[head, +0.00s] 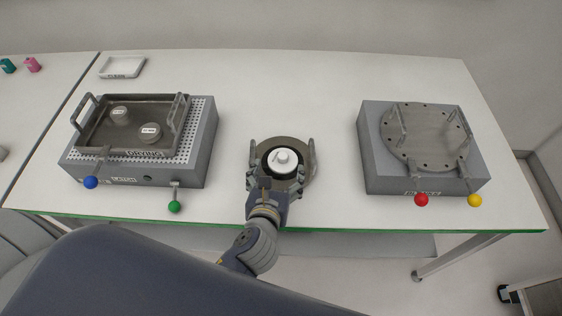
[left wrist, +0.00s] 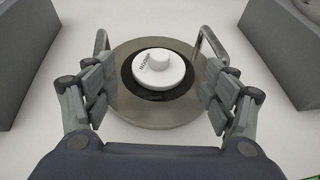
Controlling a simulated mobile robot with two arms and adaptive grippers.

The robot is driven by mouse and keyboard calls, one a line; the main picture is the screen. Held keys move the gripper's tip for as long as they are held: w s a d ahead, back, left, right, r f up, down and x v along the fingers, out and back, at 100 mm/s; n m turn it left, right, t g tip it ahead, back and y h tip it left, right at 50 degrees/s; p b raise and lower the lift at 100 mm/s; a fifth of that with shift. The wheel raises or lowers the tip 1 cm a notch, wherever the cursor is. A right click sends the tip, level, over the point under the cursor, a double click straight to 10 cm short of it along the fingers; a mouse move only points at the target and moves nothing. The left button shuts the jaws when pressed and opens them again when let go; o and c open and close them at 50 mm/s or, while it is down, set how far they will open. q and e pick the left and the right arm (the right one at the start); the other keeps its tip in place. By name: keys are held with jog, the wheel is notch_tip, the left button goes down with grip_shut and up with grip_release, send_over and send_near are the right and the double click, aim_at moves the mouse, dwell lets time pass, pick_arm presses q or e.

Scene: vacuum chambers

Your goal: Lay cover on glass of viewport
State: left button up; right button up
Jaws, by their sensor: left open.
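The viewport (head: 312,165) is a round metal flange with two upright handles, standing on the table between the two grey boxes. A white round cover (head: 283,160) with a knob lies on its dark centre. In the left wrist view the cover (left wrist: 159,70) carries a printed word and sits inside the dark ring of the viewport (left wrist: 150,114), looking flat and roughly centred. The glass under it is hidden. My left gripper (head: 280,185) is open at the viewport's near side; in the left wrist view its fingers (left wrist: 156,98) are spread wide, clear of the cover. My right gripper is not in view.
At left stands a grey drying box (head: 200,150) with a handled tray (head: 95,140) holding two small round pieces. At right, a grey box (head: 375,180) bears a bolted round plate (head: 425,135) with handles. A white dish (head: 122,67) lies at the back left. The table behind the viewport is clear.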

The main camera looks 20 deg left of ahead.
pick_arm(q)
jog(key=v, duration=0.5)
dwell(0.5)
